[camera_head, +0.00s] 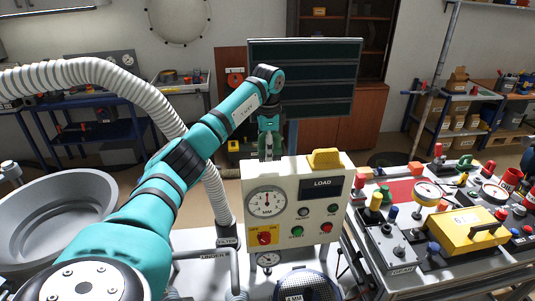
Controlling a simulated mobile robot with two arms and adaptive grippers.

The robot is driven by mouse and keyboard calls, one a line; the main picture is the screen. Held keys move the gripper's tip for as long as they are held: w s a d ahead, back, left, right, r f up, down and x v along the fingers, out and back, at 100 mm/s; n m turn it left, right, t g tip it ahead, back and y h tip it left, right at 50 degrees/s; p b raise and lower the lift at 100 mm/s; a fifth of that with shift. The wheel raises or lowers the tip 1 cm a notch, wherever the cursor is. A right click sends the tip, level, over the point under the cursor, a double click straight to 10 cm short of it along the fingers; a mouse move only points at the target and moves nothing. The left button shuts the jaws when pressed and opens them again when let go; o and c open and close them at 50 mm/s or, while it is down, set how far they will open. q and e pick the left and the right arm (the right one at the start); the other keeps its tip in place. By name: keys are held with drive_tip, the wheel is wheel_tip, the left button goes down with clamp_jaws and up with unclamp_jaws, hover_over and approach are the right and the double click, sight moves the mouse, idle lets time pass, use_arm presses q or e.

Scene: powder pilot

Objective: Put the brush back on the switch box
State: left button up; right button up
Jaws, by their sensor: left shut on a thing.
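The switch box (291,215) is a cream box with a round MM gauge, a LOAD display, a red knob on a yellow plate and several buttons. My left gripper (269,147) is at the left of its top, pointing down. It is shut on a small, pale, narrow thing, probably the brush (265,156). Most of that thing is hidden by the fingers, and I cannot tell whether it touches the box top. A yellow block (323,158) sits on the right part of the box top. My right gripper is not in view.
A bench (379,266) crowded with gauges, knobs and a yellow case (467,231) stands at the right. A large grey bowl (60,225) is at the left. A ribbed pale hose (150,95) arches behind my left arm. A sieve (307,287) is below the box.

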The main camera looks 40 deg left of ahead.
use_arm(q)
wheel_tip(320, 180, down, 3)
drive_tip(key=shift+r+p, duration=0.1)
drive_tip(key=shift+p, duration=1.1)
drive_tip(key=shift+f, duration=0.4)
drive_tip(key=shift+f, duration=0.15)
drive_tip(key=o, duration=1.1)
